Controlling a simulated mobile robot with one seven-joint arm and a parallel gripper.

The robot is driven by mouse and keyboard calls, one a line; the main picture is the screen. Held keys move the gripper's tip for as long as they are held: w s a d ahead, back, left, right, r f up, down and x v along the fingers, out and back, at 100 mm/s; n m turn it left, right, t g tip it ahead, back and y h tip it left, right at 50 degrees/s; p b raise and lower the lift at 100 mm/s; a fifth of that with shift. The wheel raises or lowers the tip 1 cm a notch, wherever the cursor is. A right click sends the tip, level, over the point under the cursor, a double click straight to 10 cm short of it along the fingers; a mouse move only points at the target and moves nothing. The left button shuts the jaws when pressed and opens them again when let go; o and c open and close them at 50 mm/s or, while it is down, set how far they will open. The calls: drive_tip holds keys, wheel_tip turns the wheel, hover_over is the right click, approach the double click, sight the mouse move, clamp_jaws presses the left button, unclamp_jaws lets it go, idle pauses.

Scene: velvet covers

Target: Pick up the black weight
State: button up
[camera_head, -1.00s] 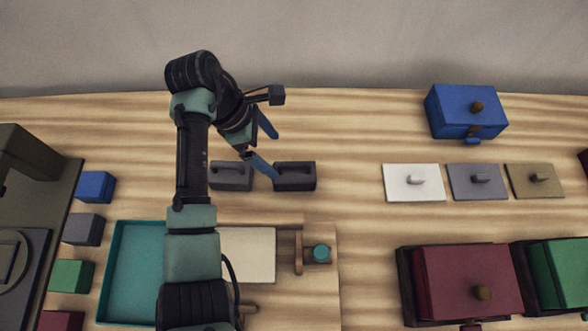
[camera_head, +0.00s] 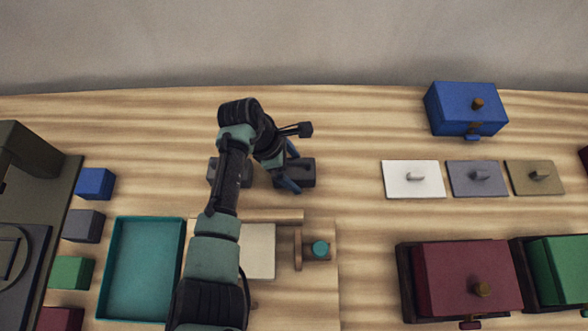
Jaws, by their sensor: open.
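The black weight (camera_head: 303,173) is a dark block with a bar handle, standing on the wooden table. My gripper (camera_head: 294,168) has blue fingers and is open over the left part of the black weight, with one finger in front of it and one behind. The fingers and wrist hide part of the weight, and I cannot tell how high the fingertips are above the table. A grey weight (camera_head: 214,172) stands to the left, mostly hidden behind my arm.
A teal tray (camera_head: 112,268) and a cream panel (camera_head: 259,250) lie nearer. Several coloured blocks, such as the blue block (camera_head: 95,184), line the left. Flat lids, including a white lid (camera_head: 412,188), lie right. A blue box (camera_head: 465,110) and a maroon box (camera_head: 460,275) stand further right.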

clamp_jaws()
drive_tip(key=shift+w+r, duration=0.15)
drive_tip(key=shift+w, duration=0.05)
idle(0.4)
drive_tip(key=shift+r, duration=0.1)
